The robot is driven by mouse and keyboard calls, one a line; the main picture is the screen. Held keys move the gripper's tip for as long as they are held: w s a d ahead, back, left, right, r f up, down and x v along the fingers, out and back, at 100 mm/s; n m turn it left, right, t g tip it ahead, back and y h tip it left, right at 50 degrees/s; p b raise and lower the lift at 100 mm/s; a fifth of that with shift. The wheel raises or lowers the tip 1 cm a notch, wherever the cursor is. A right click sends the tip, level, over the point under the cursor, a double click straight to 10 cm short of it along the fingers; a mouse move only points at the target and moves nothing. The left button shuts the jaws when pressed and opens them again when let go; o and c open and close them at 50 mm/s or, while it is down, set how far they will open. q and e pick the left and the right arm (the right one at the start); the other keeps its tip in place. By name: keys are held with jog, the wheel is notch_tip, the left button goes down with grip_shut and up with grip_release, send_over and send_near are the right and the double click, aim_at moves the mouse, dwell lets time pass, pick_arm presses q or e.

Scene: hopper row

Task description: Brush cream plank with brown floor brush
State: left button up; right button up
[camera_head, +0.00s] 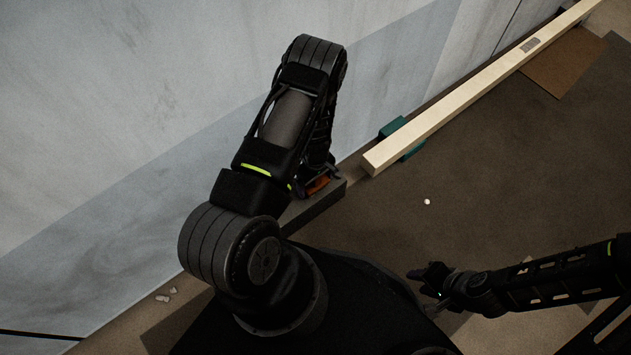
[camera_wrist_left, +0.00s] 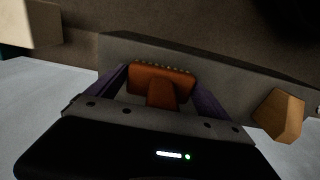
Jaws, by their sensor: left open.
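The cream plank (camera_head: 470,97) runs diagonally across the upper right of the head view, its near end by a teal block. Its end also shows at the upper left of the left wrist view (camera_wrist_left: 30,22). The brown brush (camera_wrist_left: 160,85), orange-brown with a row of bristle tips, is between the purple fingers of my left gripper (camera_wrist_left: 162,90). The fingers are open around it; I cannot tell whether they touch it. In the head view the brush (camera_head: 319,184) is mostly hidden by my left arm. My right gripper (camera_head: 428,280) is at the lower right, away from both; its jaws are unclear.
A grey block (camera_head: 323,202) lies beside the brush. A tan faceted piece (camera_wrist_left: 280,115) sits to its right in the wrist view. The teal block (camera_head: 398,130) is under the plank. A small white bit (camera_head: 427,202) lies on otherwise clear brown floor. A pale wall stands along the left.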

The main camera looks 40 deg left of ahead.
pick_arm(q)
jog(key=shift+r, duration=0.15)
dwell(0.3)
jog(key=shift+r+p, duration=1.6)
jog(key=shift+r, duration=0.5)
jog(key=shift+c, duration=0.2)
grip_shut()
dwell(0.3)
jog(key=shift+r+p, duration=2.25)
jog(key=shift+r, duration=0.75)
